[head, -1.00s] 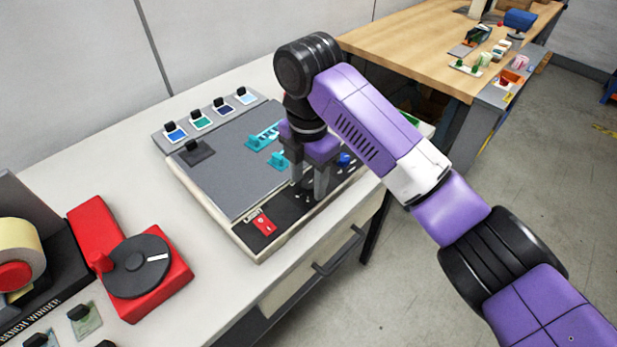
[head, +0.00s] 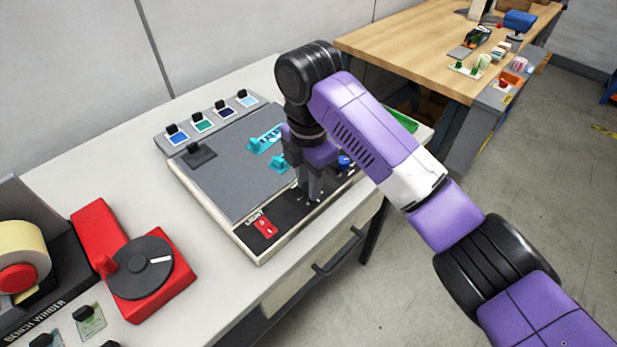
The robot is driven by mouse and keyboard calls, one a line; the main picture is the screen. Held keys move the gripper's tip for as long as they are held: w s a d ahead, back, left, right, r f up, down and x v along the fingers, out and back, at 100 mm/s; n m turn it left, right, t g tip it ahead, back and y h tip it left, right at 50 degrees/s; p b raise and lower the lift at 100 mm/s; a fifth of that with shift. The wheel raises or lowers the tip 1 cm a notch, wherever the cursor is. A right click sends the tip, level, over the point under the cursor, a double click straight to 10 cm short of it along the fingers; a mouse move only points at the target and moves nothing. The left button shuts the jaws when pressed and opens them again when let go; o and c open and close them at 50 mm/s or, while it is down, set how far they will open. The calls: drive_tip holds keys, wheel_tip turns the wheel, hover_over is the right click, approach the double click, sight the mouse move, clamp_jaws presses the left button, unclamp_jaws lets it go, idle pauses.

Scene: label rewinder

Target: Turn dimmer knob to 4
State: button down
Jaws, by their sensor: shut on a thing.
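The light box (head: 222,170) stands on the pale bench, with a dark control strip along its front edge. My gripper (head: 312,197) points down over this strip, right of the red switch, with its fingers close together. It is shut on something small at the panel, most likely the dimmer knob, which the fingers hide. White scale marks show on the strip beside the fingertips, but the numbers are too small to read. The red rocker switch (head: 265,226) sits at the strip's left end. A blue knob (head: 344,161) shows just right of my gripper.
Teal pieces (head: 265,141) lie on the grey top beside my gripper. Several colour swatches with black handles line the back. A red base with a dark dial (head: 140,267) and the bench winder (head: 30,262) stand at left. A wooden table (head: 420,45) is behind.

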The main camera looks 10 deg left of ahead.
drive_tip(key=m+p, duration=0.1)
drive_tip(key=p, duration=0.1)
drive_tip(key=m+p, duration=0.1)
drive_tip(key=m, duration=0.1)
drive_tip(key=shift+r+p, duration=0.3)
drive_tip(key=shift+p, duration=0.05)
drive_tip(key=m+p, duration=0.3)
drive_tip(key=m, duration=0.1)
drive_tip(key=m+p, duration=0.3)
drive_tip(key=shift+m, duration=0.3)
drive_tip(key=m+p, duration=0.2)
drive_tip(key=m, duration=0.1)
drive_tip(key=shift+f+m, duration=0.15)
drive_tip(key=shift+m, duration=0.15)
drive_tip(key=m+p, duration=0.1)
drive_tip(key=m, duration=0.2)
drive_tip(key=shift+f+m, duration=0.1)
drive_tip(key=shift+m, duration=0.2)
drive_tip(key=m, duration=0.3)
drive_tip(key=shift+m, duration=0.4)
drive_tip(key=m, duration=0.3)
drive_tip(key=shift+m, duration=2)
